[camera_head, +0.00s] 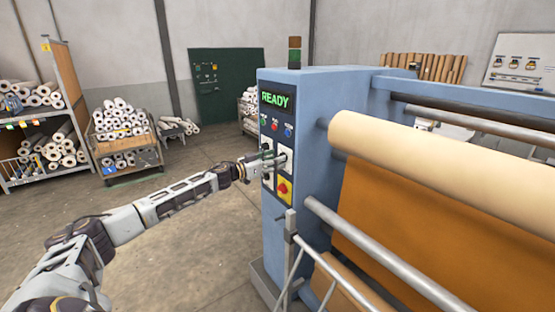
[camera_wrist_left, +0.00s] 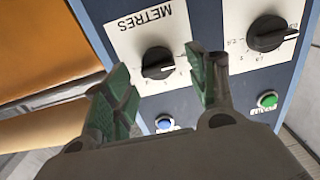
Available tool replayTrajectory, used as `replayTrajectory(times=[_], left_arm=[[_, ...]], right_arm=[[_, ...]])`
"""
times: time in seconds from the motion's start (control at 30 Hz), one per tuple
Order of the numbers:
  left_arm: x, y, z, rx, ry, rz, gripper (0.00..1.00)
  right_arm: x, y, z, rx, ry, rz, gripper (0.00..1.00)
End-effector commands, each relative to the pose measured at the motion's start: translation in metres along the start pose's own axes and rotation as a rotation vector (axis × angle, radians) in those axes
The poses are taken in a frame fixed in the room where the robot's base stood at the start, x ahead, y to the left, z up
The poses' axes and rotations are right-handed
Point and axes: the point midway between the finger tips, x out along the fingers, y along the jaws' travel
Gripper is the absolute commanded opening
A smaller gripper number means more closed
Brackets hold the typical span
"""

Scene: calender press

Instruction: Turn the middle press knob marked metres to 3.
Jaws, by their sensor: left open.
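The metres knob (camera_wrist_left: 157,62) is a black dial on a white plate marked METRES, which appears upside down in the left wrist view. Its bar lies roughly across the picture; the number it points at is too small to tell. My left gripper (camera_wrist_left: 160,82) is open, its two green-padded fingers standing apart on either side of the knob in that view. Whether they touch it I cannot tell. In the head view my left gripper (camera_head: 264,163) is at the control panel of the blue press (camera_head: 310,95), hiding part of the knobs. My right gripper is out of view.
A second black knob (camera_wrist_left: 268,33) sits beside the metres knob, with a green button (camera_wrist_left: 267,100) and a blue button (camera_wrist_left: 164,122) nearby. A red stop knob (camera_head: 283,188) on yellow is just below my gripper. A metal rail (camera_head: 289,260) stands in front.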

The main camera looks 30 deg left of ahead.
Motion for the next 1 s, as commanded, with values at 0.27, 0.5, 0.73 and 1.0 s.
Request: replayTrajectory(times=[0.27,0.5,0.73,1.0], left_arm=[[0.012,0.001,-0.001,0.0,0.0,0.001,0.57],[0.016,0.001,-0.001,0.001,-0.001,0.001,0.57],[0.015,0.001,0.0,0.001,-0.001,0.001,0.57],[0.015,0.001,0.0,0.001,-0.001,0.001,0.25]], right_arm=[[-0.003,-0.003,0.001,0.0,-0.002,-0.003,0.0],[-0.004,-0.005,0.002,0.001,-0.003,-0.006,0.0],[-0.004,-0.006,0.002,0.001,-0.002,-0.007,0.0],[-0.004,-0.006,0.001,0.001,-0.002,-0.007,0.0]])
